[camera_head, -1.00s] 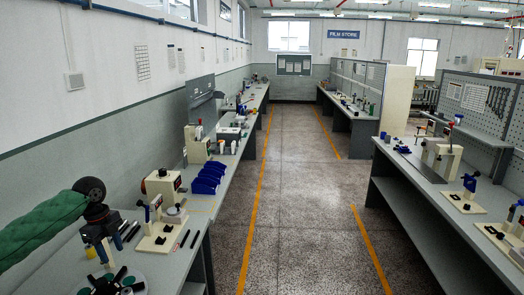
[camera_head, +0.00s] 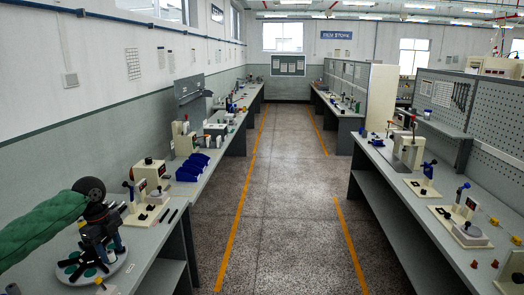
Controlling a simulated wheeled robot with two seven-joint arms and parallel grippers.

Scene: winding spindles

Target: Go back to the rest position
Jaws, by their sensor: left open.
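My left gripper (camera_head: 108,252) hangs at the lower left, below a dark wrist at the end of my green-sleeved arm. It points down over a round light plate (camera_head: 120,262) with dark teal discs on the left bench. It is open, and I see nothing held between its fingers. I cannot tell whether the fingertips touch the plate. My right gripper is not in view.
The left bench (camera_head: 150,240) carries a cream winding device (camera_head: 150,178) and blue bins (camera_head: 192,168). The right bench (camera_head: 400,197) holds more devices and small parts. The speckled floor aisle (camera_head: 290,200) between yellow lines is clear.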

